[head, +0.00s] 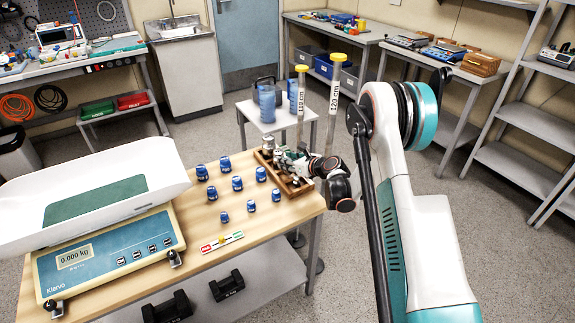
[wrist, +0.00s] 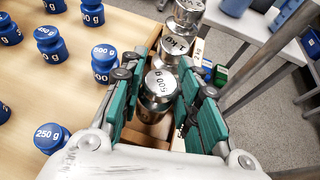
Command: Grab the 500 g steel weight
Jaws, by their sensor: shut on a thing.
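The 500 g steel weight (wrist: 160,84) is a shiny cylinder with a knob top, its label upside down in the wrist view. My gripper (wrist: 165,92) has its green-padded fingers on either side of it, shut on it. The weight is over or in the narrow wooden box (wrist: 152,131); I cannot tell whether its base still touches the box. More steel weights (wrist: 176,46), one marked 1 kg, stand in a row beyond it. In the head view my gripper (head: 300,166) is at the box (head: 298,190), and its fingers hide the held weight.
Several blue weights (head: 237,183) stand on the wooden table (head: 180,207) left of the box. A scale (head: 110,252) with a white pan reads 0.000 kg. Two tall yellow-capped tubes (head: 334,100) rise behind my gripper. A small side table (head: 255,112) holds blue jugs.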

